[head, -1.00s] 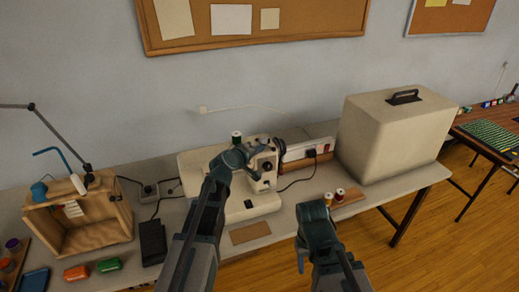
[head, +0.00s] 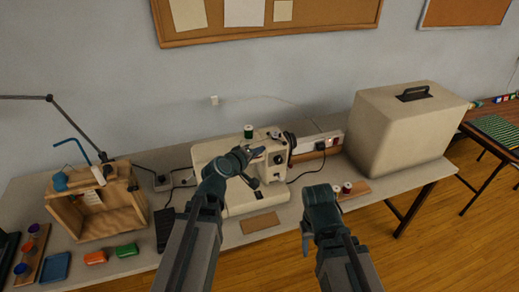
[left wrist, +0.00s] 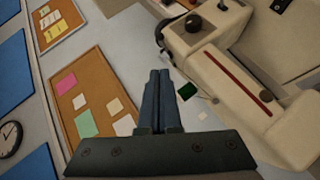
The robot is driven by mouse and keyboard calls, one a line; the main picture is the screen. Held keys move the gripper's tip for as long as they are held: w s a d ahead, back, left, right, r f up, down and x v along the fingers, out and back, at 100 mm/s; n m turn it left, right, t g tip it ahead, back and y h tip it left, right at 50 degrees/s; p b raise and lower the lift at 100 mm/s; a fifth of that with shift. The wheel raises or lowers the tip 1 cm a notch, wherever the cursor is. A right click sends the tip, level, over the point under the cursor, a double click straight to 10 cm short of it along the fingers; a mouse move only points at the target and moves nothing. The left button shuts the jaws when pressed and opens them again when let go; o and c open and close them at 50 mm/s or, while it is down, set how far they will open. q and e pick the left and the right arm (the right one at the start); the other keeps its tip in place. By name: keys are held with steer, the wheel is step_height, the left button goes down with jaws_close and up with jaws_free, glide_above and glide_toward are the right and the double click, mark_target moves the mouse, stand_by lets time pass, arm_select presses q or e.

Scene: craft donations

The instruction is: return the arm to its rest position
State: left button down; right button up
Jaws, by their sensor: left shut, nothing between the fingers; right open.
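My left gripper (head: 257,154) is in front of the cream sewing machine (head: 210,152), near its upper part, and the arm hides some of the machine. In the left wrist view its fingers (left wrist: 160,80) are together with nothing between them. A green thread spool (head: 248,131) stands on top of the machine; in the left wrist view a dark green piece (left wrist: 187,91) shows just right of the fingers. My right gripper (head: 306,240) is open and points downward at the table's front edge; its fingertips are hard to make out.
A beige case (head: 400,130) stands on the table at the right. Two spools (head: 342,188) sit on a wooden strip behind my right gripper. A wooden box (head: 75,222), a lamp arm (head: 80,128) and orange and green blocks (head: 125,251) are at the left.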

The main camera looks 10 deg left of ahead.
arm_select(q)
steer(key=s+d+f+m+g, duration=0.7)
steer(key=s+d+f+m, duration=0.15)
steer(key=s+d, duration=0.2)
steer(key=s+f+m+g+y, duration=0.2)
steer(key=s+g+y, duration=0.1)
steer(key=s, duration=0.3)
steer(key=s+a+f+m+g+y, duration=0.1)
steer(key=s+f+m+g+y, duration=0.1)
steer(key=s, duration=0.4)
steer(key=shift+s+f+m+g+y, duration=0.3)
steer(key=shift+f+m+g+y, duration=0.1)
steer(key=shift+f+g, duration=0.2)
steer(key=shift+w, duration=0.1)
